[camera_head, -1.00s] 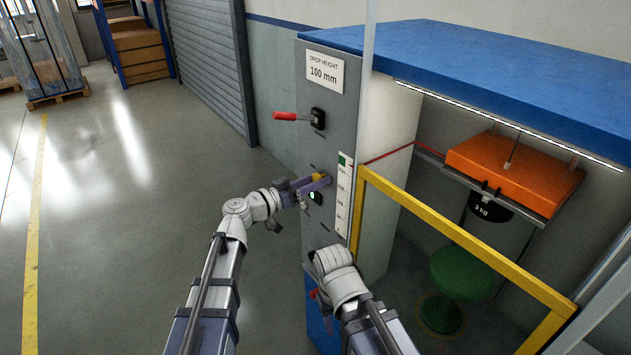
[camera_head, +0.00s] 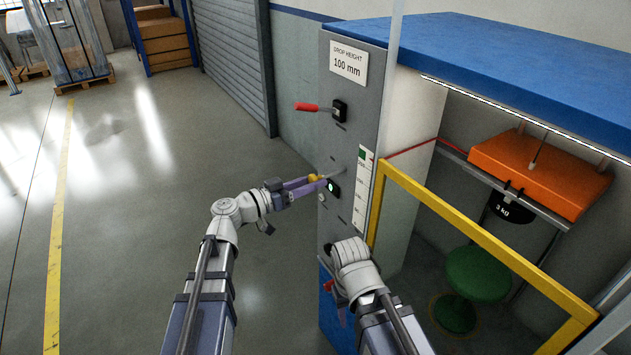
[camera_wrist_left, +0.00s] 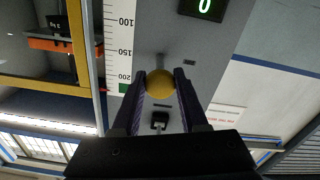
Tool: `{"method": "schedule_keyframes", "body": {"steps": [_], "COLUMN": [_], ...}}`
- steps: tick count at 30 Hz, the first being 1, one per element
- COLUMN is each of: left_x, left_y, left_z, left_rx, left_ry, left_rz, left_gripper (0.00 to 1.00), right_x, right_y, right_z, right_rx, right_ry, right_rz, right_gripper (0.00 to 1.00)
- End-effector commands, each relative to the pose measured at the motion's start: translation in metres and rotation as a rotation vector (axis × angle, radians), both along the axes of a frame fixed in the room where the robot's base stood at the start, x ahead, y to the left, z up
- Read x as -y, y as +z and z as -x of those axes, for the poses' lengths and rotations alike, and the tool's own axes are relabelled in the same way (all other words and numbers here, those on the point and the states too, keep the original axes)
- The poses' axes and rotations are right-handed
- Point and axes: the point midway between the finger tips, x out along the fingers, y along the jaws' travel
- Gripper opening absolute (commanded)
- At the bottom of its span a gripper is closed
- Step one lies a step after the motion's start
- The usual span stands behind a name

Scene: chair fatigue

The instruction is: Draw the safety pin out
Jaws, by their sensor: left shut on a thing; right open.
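The safety pin has a yellow ball knob (camera_head: 314,178), and a length of its thin grey rod shows between the knob and the grey panel (camera_head: 352,130). I cannot tell whether the rod's tip is still inside the panel. My left gripper (camera_head: 311,182) is shut on the knob and stands off the panel face. In the left wrist view the knob (camera_wrist_left: 160,83) sits between the two dark fingers, with the rod running on toward the panel. My right gripper (camera_head: 341,300) is open, low by the panel's foot, mostly hidden by its own wrist.
A red-handled lever (camera_head: 308,107) sticks out of the panel above the pin. A yellow guard bar (camera_head: 480,245) fronts the bay with the orange block (camera_head: 535,175), the 3 kg weight (camera_head: 511,208) and a green stool (camera_head: 478,273). The floor at left is clear.

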Motion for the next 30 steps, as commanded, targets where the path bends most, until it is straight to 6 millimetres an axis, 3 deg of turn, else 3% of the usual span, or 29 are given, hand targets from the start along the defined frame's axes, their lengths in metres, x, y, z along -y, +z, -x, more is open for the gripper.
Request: {"method": "schedule_keyframes", "body": {"steps": [1, 2, 9, 19, 30], "left_x": [-0.002, -0.002, -0.001, -0.006, -0.051], "left_y": [-0.001, -0.001, -0.001, -0.001, -0.001], "left_z": [0.002, 0.002, 0.001, 0.004, 0.038], "left_rx": [-0.001, -0.001, -0.001, 0.0, -0.001], "left_ry": [0.002, 0.002, 0.001, 0.003, 0.005], "left_rz": [-0.004, -0.003, -0.003, -0.002, -0.002], "left_gripper": [0.0, 0.46, 0.73, 0.73, 0.73], "right_x": [0.0, 0.0, 0.0, 0.0, 0.0], "right_y": [0.0, 0.0, 0.0, 0.0, 0.0], "right_z": [0.0, 0.0, 0.0, 0.0, 0.0], "right_rx": [0.0, 0.0, 0.0, 0.0, 0.0], "right_ry": [0.0, 0.0, 0.0, 0.0, 0.0], "right_rz": [0.0, 0.0, 0.0, 0.0, 0.0], "right_gripper": [0.5, 0.5, 0.5, 0.5, 0.5]}}
